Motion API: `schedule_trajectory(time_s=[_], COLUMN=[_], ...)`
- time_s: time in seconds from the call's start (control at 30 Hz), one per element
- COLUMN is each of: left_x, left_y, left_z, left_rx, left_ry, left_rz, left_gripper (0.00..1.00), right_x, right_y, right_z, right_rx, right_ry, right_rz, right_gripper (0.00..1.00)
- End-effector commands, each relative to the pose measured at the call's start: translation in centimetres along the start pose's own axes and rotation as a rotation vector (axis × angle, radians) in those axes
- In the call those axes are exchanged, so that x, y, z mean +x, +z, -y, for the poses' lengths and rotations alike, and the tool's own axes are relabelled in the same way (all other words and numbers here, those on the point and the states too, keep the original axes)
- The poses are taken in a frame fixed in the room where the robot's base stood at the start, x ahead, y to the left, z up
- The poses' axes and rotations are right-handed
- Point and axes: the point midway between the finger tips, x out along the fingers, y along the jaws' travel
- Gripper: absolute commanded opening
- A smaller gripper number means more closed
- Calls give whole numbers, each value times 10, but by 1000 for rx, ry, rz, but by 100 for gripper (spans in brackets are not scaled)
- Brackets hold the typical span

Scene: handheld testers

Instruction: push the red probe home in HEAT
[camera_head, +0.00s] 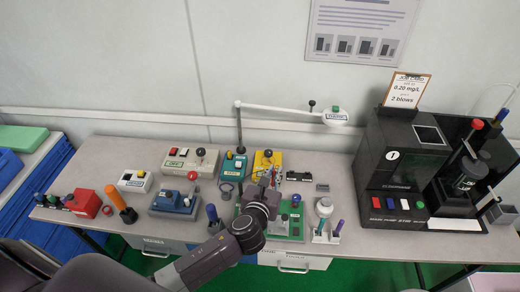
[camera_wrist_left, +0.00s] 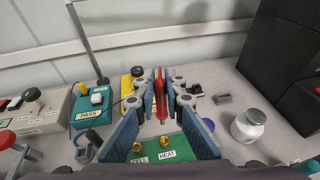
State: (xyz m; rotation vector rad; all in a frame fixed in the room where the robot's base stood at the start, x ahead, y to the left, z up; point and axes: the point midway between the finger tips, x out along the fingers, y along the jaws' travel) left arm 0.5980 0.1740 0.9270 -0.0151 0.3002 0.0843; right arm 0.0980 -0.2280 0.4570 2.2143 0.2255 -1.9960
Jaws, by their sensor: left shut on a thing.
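My left gripper (camera_wrist_left: 160,108) is shut on the red probe (camera_wrist_left: 160,92), which it holds upright between its blue finger pads. The probe's lower tip points down toward the green board (camera_wrist_left: 193,143). On the board are two brass sockets, the HEAT socket (camera_wrist_left: 166,140) and the CELL socket (camera_wrist_left: 137,147). The probe tip shows just above the HEAT socket in the picture, with a gap between them. In the head view my left gripper (camera_head: 267,190) is over the left part of the green board (camera_head: 297,210), and the arm hides the probe and both sockets. My right gripper is not in view.
Behind the board stand a teal PASS tester (camera_wrist_left: 92,102) and a yellow tester (camera_head: 267,163). A large black machine (camera_head: 390,165) fills the table's right side. A lamp arm (camera_head: 285,108) reaches across the back.

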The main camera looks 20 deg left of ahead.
Motion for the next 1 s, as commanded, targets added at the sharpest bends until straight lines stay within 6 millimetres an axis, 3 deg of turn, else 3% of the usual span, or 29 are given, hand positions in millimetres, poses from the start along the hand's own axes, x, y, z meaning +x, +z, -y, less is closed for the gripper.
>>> schedule_trajectory(time_s=[0.3, 0.6, 1.0], left_x=[-1, -2, 10], left_y=[-2, -1, -38], left_z=[2, 1, 1], left_rx=[1, 4, 2], left_ry=[-2, 2, 2], left_rz=[0, -2, -2], left_gripper=[0, 0, 0], right_x=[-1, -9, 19], right_y=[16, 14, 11], right_z=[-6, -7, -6], right_rx=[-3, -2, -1], right_ry=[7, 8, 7], right_rz=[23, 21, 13], right_gripper=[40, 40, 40])
